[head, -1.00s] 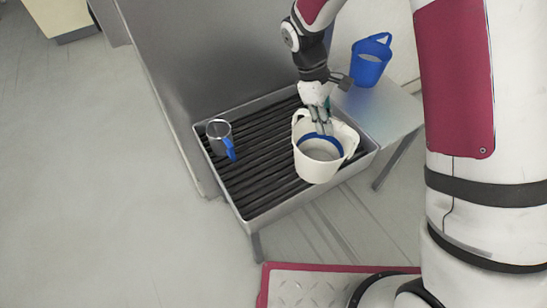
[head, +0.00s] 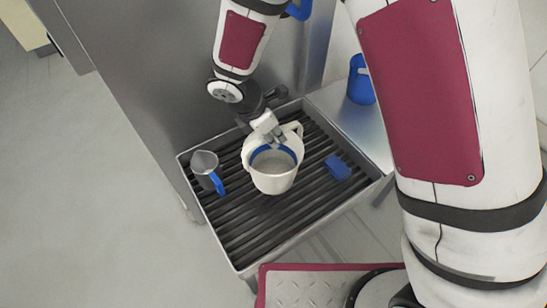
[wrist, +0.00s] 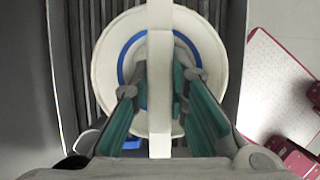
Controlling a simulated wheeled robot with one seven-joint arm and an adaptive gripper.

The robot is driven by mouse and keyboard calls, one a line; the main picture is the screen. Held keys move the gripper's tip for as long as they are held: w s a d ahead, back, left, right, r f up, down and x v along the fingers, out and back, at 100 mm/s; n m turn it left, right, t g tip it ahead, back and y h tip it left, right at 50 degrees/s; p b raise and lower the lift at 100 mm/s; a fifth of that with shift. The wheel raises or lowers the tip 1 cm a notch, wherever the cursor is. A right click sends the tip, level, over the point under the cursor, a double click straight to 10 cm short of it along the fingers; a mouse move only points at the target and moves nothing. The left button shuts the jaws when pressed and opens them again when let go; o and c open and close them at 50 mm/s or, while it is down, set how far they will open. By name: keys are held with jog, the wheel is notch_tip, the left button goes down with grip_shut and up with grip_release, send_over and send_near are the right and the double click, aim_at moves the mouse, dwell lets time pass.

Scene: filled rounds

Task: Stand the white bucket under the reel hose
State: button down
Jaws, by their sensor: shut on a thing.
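The white bucket (head: 274,182), with a blue ring inside, is upright over the middle of the slatted basin. I cannot tell whether its base touches the slats. My gripper (head: 268,137) is at its far rim in the head view. In the wrist view my gripper (wrist: 160,80) has its teal-padded fingers on both sides of the bucket's white handle strip, shut on it. The bucket (wrist: 105,60) shows below the fingers. I cannot make out the reel hose; a blue piece (head: 299,9) beside my arm at the top edge is cut off and unclear.
A blue jug (head: 360,85) stands on the side shelf, behind right.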

notch_tip(320, 180, down, 6)
jog(key=shift+f, duration=0.35)
jog(key=c, duration=1.6)
grip_release()
jog(key=shift+o, duration=0.2)
